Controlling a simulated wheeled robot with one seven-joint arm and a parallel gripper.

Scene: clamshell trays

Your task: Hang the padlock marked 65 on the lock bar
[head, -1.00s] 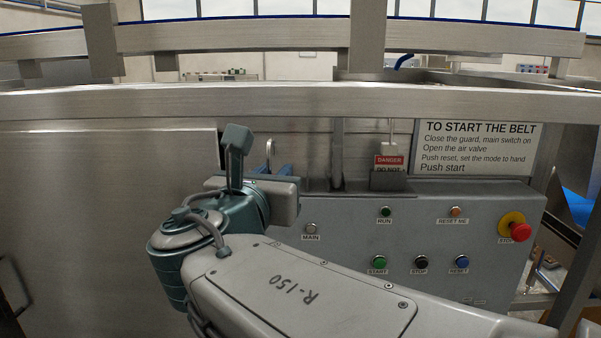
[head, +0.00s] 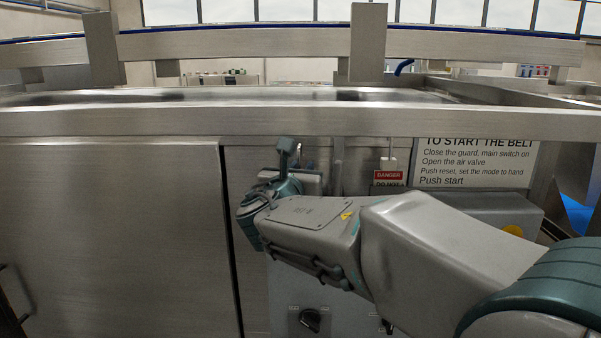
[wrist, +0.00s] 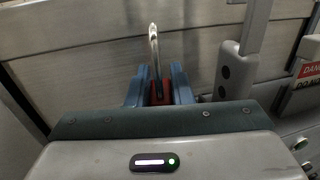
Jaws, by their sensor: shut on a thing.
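My gripper (wrist: 158,78) shows blue fingers shut on a red padlock (wrist: 160,92) in the wrist view. The padlock's metal shackle (wrist: 154,48) stands up above the fingers. Its body is mostly hidden between them, and no number can be read. In the head view my arm hides most of the gripper, and only part of the shackle (head: 299,150) shows above it. To the right of the fingers in the wrist view stands a grey upright with dark holes (wrist: 224,78). I cannot tell whether it is the lock bar. The padlock and this upright are apart.
A red and white danger tag (head: 389,178) hangs right of the gripper, near the start-the-belt sign (head: 476,162). A long steel rail (head: 200,122) crosses above my arm. My arm covers much of the control panel (head: 309,293). A steel panel (head: 110,230) fills the left.

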